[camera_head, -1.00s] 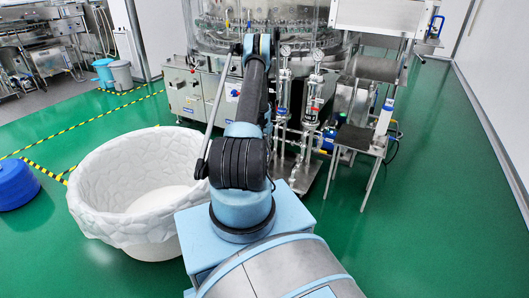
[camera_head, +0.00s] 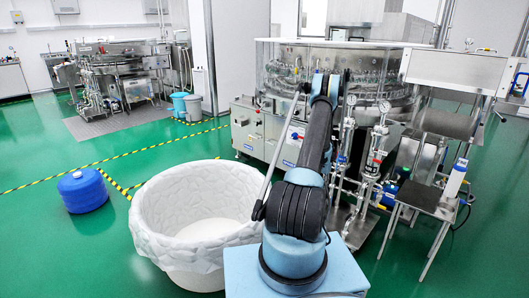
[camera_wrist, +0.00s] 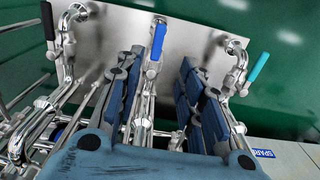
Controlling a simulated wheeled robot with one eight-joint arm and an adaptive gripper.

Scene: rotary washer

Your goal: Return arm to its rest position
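My arm stretches up from its pale blue mount at the bottom of the head view toward the rotary washer (camera_head: 330,58), a large round machine with clear sides. My gripper cannot be made out in the head view, where the arm covers its far end. In the wrist view my gripper (camera_wrist: 157,68) is open, with its two dark blue fingers apart. Pipes and a valve with a blue handle (camera_wrist: 158,41) show between and beyond the fingers. I see nothing clamped between them. A teal-handled valve (camera_wrist: 258,67) is on the right, and a steel plate (camera_wrist: 188,40) lies behind.
A white-lined round bin (camera_head: 160,232) stands left of my arm's mount. A blue drum (camera_head: 83,190) is farther left. Upright pipes with gauges (camera_head: 372,150) and a steel stand (camera_head: 430,196) are close on the right. Open green floor (camera_head: 60,245) lies at the left.

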